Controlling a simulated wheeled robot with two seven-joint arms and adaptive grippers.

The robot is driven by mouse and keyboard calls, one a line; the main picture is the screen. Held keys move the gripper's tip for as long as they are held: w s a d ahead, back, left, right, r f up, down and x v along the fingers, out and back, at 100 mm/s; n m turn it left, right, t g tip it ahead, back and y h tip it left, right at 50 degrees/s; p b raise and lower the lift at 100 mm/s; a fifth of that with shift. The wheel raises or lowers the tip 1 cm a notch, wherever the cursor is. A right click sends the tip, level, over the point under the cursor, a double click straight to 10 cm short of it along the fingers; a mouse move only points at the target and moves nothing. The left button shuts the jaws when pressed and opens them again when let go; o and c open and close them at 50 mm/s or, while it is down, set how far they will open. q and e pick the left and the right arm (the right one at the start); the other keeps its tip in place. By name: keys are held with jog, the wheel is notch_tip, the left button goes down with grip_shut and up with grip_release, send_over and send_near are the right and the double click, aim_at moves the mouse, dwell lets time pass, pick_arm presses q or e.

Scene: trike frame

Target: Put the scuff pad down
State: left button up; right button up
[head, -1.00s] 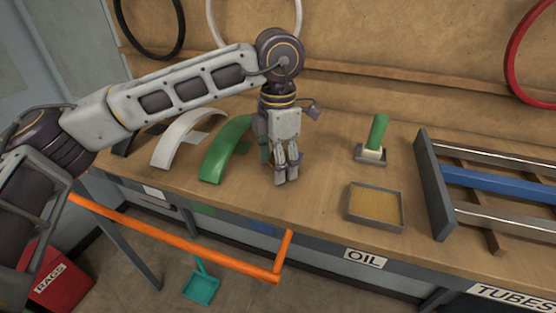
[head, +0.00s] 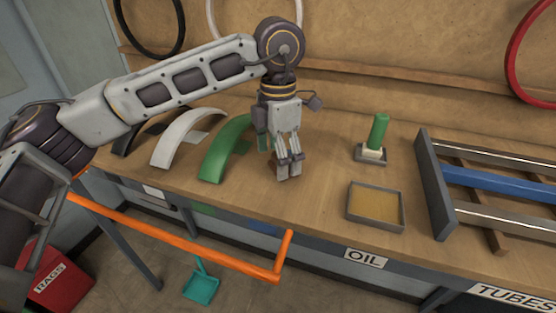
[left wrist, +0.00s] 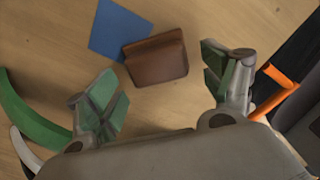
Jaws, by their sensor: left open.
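The scuff pad appears to be the brown block (left wrist: 157,60) in the left wrist view. It lies on the wooden bench, overlapping or touching a flat blue square (left wrist: 119,30). My left gripper (head: 288,165) points down over the bench, right of the green arch. My right gripper is not in view.
White (head: 185,135) and green (head: 228,147) arches stand left of the gripper. An orange bar (head: 180,240) runs along the bench front.

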pick_arm(q)
notch_tip(320, 180, up, 8)
jog(key=shift+r+b, duration=0.25)
jog(key=shift+b, duration=0.65)
jog(key=shift+r, duration=1.05)
jog(key=shift+s, duration=0.1)
